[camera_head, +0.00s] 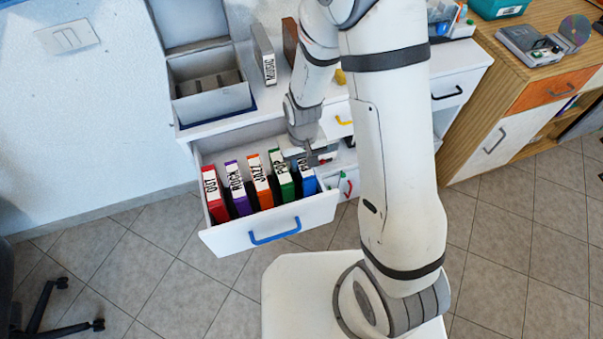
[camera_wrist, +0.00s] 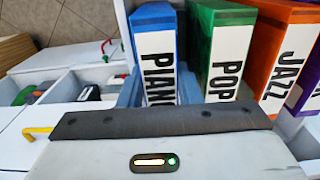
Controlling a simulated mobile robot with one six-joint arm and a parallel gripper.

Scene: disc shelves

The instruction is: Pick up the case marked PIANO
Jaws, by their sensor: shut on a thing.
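The blue case marked PIANO (camera_wrist: 153,30) stands upright at the near end of the row in the wrist view. In the head view the same blue case (camera_head: 308,183) is at the right end of the open drawer (camera_head: 265,224). My gripper (camera_head: 316,160) is at its top edge, over the right end of the drawer.
A green POP case (camera_head: 281,175), an orange JAZZ case (camera_head: 259,181), a purple ROCK case (camera_head: 238,190) and a red OUT case (camera_head: 214,194) fill the drawer to the left. A grey open box (camera_head: 210,101) and a grey case (camera_head: 264,55) stand on the cabinet above.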

